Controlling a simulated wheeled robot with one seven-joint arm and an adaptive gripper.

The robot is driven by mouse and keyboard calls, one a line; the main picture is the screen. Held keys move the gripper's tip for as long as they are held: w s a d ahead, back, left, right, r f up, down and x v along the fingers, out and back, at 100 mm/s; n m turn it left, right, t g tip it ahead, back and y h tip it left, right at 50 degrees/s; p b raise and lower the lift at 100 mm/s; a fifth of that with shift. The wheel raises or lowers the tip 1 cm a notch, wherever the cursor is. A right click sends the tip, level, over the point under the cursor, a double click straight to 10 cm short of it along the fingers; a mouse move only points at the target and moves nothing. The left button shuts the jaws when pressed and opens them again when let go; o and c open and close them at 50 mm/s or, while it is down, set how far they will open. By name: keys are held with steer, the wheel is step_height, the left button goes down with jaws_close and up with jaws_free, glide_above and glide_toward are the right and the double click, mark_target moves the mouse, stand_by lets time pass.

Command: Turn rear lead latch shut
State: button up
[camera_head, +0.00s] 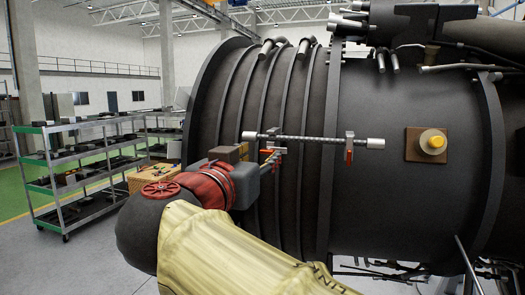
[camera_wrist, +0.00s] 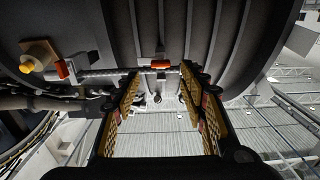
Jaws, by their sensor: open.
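A grey ribbed lead (camera_head: 315,139) with white ends runs level across the dark engine casing. Two clamps with orange-red latch handles sit on it. The left latch (camera_head: 281,150) is beside my gripper (camera_head: 271,160), which partly hides it; its handle looks roughly level. The right latch (camera_head: 349,148) has its handle hanging down. In the wrist view the nearer latch handle (camera_wrist: 160,64) lies along the lead, ahead of and between the fingers of my open, empty gripper (camera_wrist: 160,82). The other latch (camera_wrist: 62,69) is at left. I cannot tell whether the fingers touch anything.
A yellow knob on a brown plate (camera_head: 433,142) sits right of the lead. The ribbed engine casing (camera_head: 400,205) is close behind the lead. A grey shelf cart (camera_head: 80,170) and a wooden box (camera_head: 152,180) stand at left. The floor at far left is clear.

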mark_target(266, 151)
steer(key=shift+p+x, duration=0.4)
steer(key=shift+x, duration=1.85)
steer(key=c, duration=0.3)
jaws_close()
